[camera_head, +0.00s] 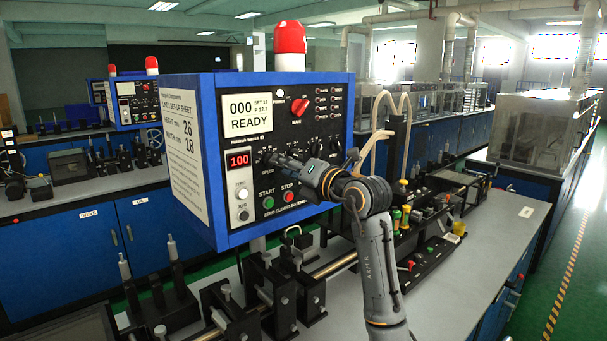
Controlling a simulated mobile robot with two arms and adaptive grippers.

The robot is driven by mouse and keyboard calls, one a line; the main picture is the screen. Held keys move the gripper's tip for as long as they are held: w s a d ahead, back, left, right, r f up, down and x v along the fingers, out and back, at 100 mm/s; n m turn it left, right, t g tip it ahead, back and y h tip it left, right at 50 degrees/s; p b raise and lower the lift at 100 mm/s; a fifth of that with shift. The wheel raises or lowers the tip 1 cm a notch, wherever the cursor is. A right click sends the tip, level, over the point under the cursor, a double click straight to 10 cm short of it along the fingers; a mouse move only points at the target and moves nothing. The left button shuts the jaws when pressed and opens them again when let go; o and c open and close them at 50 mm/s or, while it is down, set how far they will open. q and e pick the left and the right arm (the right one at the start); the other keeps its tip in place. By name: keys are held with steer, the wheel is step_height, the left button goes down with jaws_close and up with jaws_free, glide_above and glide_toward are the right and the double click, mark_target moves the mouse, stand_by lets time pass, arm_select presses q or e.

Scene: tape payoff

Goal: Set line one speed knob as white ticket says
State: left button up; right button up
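The blue-framed control box (219,172) has a black front panel. A white set-up sheet (186,150) on its left side carries small print and the large numbers 26 and 18; no speed figure is readable. A red display (240,160) reads 100. Right of it, above the SPEED label, is the dark speed knob (267,157), partly covered by my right gripper. My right gripper (277,159) has its fingertips at this knob, pointing left. The fingers are dark against the panel, so I cannot tell whether they grip it. My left gripper is not in view.
A red selector knob (299,107), a row of dark knobs (315,148), a green start button (268,203) and a red stop button (289,197) share the panel. Black clamps and rods stand on the bench below.

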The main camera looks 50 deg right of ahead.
steer(key=s, duration=0.8)
steer(key=shift+a, duration=0.4)
